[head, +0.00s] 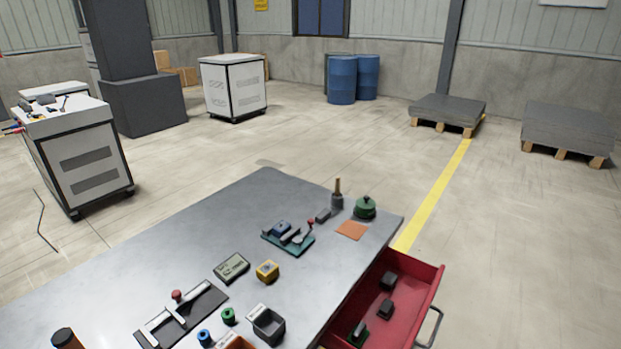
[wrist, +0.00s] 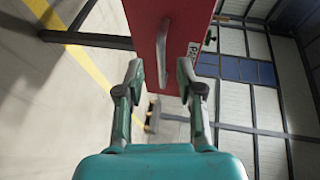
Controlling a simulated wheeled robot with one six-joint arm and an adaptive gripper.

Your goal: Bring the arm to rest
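My gripper (wrist: 161,72) shows in the wrist view with its two fingers apart and nothing held between them. Beyond the fingertips is the red front of the drawer (wrist: 182,40), with its grey handle (wrist: 163,52) in line with the gap. The fingers look clear of the handle, though the exact distance is hard to judge. In the head view the red drawer (head: 408,310) stands pulled out of the workbench, with the handle (head: 431,327) at its outer side. My arm and gripper do not show in the head view.
The grey workbench (head: 130,270) carries a green fixture (head: 290,240), a yellow block (head: 267,271), a green round pot (head: 365,208) and other small parts. Several dark parts lie in the drawer. White cabinets, blue drums (head: 342,80) and pallets stand farther off. Floor right of the drawer is clear.

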